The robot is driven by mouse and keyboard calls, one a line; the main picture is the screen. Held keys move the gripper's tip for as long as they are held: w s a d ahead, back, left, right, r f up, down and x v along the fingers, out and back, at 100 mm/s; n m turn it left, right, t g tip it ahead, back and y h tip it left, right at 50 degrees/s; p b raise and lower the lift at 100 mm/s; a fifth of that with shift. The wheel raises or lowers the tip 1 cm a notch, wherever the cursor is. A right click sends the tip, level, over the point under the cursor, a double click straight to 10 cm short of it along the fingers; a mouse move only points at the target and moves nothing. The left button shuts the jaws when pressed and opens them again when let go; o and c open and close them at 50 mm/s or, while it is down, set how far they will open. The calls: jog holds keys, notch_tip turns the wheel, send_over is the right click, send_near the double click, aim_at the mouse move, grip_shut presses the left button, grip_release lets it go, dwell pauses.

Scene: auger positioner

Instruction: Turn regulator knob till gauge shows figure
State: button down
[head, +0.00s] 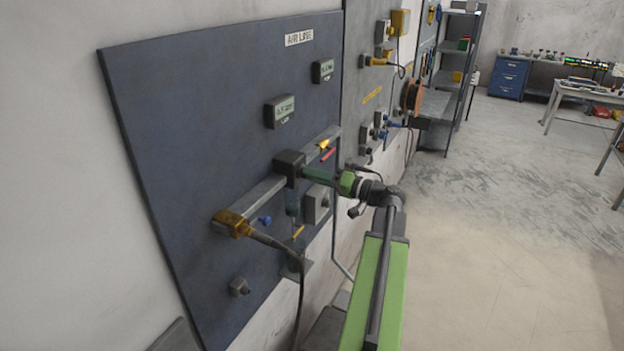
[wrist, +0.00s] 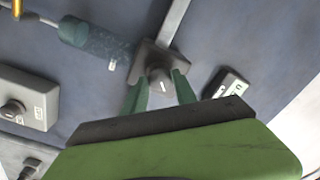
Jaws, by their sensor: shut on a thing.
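The regulator is a dark block (head: 288,160) on a grey rail of the blue-grey panel, and it also shows in the wrist view (wrist: 147,60). Its grey knob (wrist: 159,86) has a light mark on its face. My gripper (wrist: 160,84) has its green fingers on either side of the knob, shut on it; in the head view my gripper (head: 308,173) reaches the block from the right and hides the knob. A display gauge (head: 280,111) is above the regulator, and a second one (head: 322,70) is higher to the right. Their figures are too small to read.
A brass fitting (head: 231,222) with a dark hose sits at the rail's left end. A yellow lever (head: 323,144) and a red part (head: 328,155) are close to the right of the regulator. A grey switch box (head: 317,203) is below. The floor at right is open.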

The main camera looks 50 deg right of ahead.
jog(key=m, duration=1.1)
jog(key=shift+m+h, duration=0.3)
dwell(0.4)
jog(key=c, duration=1)
grip_release()
jog(key=shift+s, duration=0.1)
jog(key=v, duration=1.7)
jog(key=shift+s+f+b, duration=0.2)
jog(key=shift+f+b, duration=0.05)
jog(key=shift+b, duration=0.2)
